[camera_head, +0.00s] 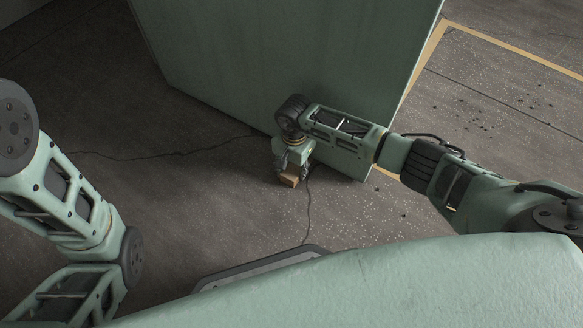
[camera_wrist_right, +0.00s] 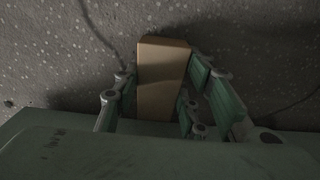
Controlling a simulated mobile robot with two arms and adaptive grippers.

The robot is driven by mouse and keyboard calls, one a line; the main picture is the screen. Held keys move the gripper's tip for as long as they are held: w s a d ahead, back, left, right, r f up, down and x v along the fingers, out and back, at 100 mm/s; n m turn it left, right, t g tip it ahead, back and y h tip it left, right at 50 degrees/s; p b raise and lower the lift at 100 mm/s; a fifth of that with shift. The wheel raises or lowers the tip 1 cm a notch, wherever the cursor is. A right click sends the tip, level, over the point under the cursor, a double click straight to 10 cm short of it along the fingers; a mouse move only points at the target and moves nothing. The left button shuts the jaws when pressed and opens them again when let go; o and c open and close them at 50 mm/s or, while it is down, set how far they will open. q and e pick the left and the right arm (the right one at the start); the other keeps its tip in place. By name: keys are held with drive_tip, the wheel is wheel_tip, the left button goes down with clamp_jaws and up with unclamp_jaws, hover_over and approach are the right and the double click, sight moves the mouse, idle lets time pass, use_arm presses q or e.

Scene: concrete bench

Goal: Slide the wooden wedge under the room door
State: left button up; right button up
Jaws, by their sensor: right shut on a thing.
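The wooden wedge (camera_head: 289,181) is a small tan block low over the concrete floor, near the bottom edge of the green door (camera_head: 300,60). My right gripper (camera_head: 292,173) points down and is shut on it. In the right wrist view the wedge (camera_wrist_right: 162,75) sits between the fingers of the right gripper (camera_wrist_right: 160,105), its far end sticking out past them. I cannot tell whether the wedge touches the floor. It is in front of the door, apart from its lower edge as far as I can see. My left arm shows at the left, but its gripper is out of view.
Bare concrete floor (camera_head: 130,190) with thin cracks lies open to the left of the door. A yellow floor line (camera_head: 510,48) runs behind the door at the right. My own green body fills the bottom of the head view.

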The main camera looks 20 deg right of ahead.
sight(296, 168)
drive_tip(key=shift+w+d, duration=0.2)
drive_tip(key=shift+d, duration=0.1)
drive_tip(key=o, duration=1.2)
drive_tip(key=shift+o, duration=0.2)
wheel_tip(296, 168, up, 12)
